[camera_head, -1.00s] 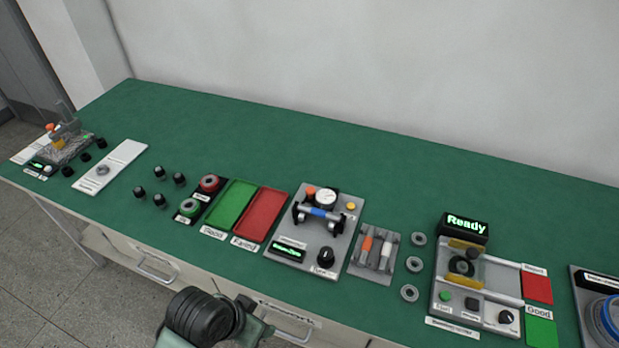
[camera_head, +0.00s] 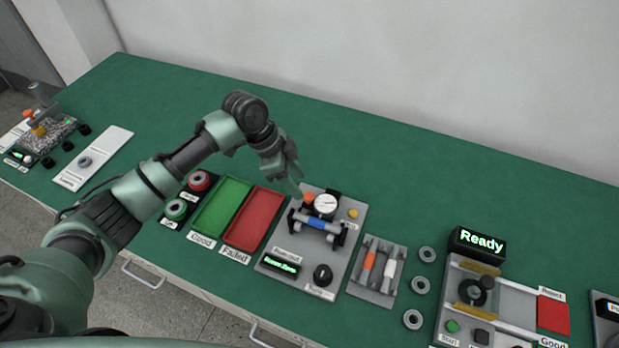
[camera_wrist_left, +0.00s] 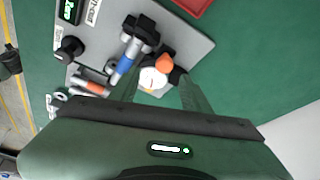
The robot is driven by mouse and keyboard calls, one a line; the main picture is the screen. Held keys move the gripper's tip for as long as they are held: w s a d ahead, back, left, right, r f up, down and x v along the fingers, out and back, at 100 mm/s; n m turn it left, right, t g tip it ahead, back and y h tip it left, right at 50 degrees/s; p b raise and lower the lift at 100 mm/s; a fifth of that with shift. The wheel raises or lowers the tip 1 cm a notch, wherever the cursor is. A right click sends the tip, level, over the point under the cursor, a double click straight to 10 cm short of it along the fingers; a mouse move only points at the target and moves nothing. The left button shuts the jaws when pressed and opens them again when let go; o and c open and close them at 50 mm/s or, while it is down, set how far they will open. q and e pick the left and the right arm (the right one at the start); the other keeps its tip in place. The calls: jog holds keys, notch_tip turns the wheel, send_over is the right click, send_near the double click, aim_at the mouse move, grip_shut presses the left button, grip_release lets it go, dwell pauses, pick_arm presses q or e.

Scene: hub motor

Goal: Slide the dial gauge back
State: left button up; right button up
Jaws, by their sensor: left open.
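The dial gauge (camera_head: 326,205) has a round white face and sits at the back of a grey test plate (camera_head: 349,262), behind a shaft with a blue middle (camera_head: 316,223) held on black supports. An orange knob (camera_head: 309,199) is at the gauge's left side. My left gripper (camera_head: 295,183) is above the plate's back left corner, close to the orange knob. In the left wrist view the gauge (camera_wrist_left: 152,79) and the orange knob (camera_wrist_left: 164,64) lie between the open fingers (camera_wrist_left: 160,88). Whether a finger touches them I cannot tell. My right gripper is not in view.
A green tray (camera_head: 222,207) and a red tray (camera_head: 254,219) lie left of the plate. A grey holder (camera_head: 374,290) with an orange and a white tool is to its right. A Ready display (camera_head: 477,243) stands farther right. The green table behind the plate is clear.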

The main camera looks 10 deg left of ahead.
aim_at(309, 195)
pick_arm(q)
jog(key=x, duration=0.1)
jog(key=p+x, duration=0.1)
jog(key=x, duration=0.3)
jog(key=shift+w+f+p, duration=0.1)
jog(key=shift+w+p, duration=0.25)
jog(key=shift+w, duration=0.05)
jog(key=shift+d+f, duration=0.2)
jog(key=shift+f, duration=0.3)
grip_shut()
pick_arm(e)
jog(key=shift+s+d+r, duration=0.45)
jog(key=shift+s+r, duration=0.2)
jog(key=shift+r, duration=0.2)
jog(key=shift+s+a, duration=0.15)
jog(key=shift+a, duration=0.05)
pick_arm(q)
jog(key=shift+w, duration=0.1)
